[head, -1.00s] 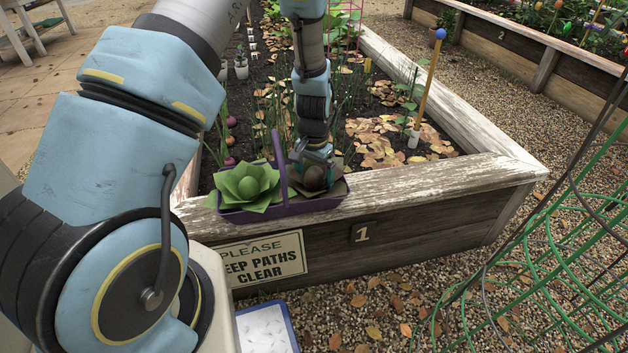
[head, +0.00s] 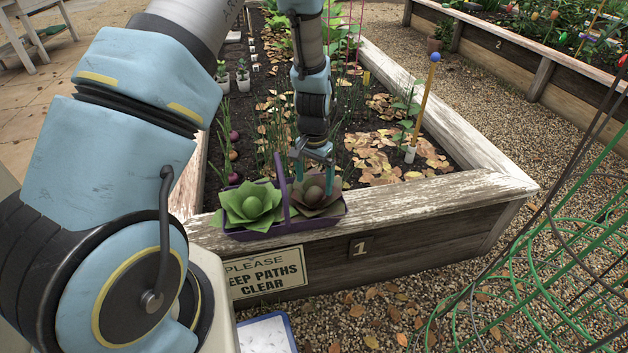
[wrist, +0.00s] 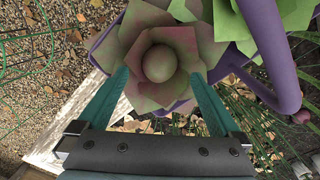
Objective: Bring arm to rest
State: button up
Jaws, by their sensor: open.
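My gripper (head: 314,166) is open above the right side of a purple basket (head: 270,232) on the near rim of raised bed 1. A reddish-brown, leafy rosette with a round centre (head: 313,193) sits in the basket's right part, just below the fingers. In the wrist view this rosette (wrist: 160,65) lies beyond and between the two teal fingertips; whether they touch its leaves I cannot tell. A green rosette (head: 250,203) sits in the basket's left part. The basket's handle (wrist: 262,45) rises between the two rosettes, beside my fingers.
The bed's wooden rim (head: 440,198) runs right. A yellow stake with a blue ball (head: 425,105) stands in the bed, behind and right of my gripper. Green wire hoops (head: 545,260) stand at the right. A sign (head: 265,272) hangs on the bed's front.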

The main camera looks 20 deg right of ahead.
jog(key=shift+r+p, duration=1.65)
jog(key=shift+r, duration=0.65)
jog(key=shift+f, duration=0.1)
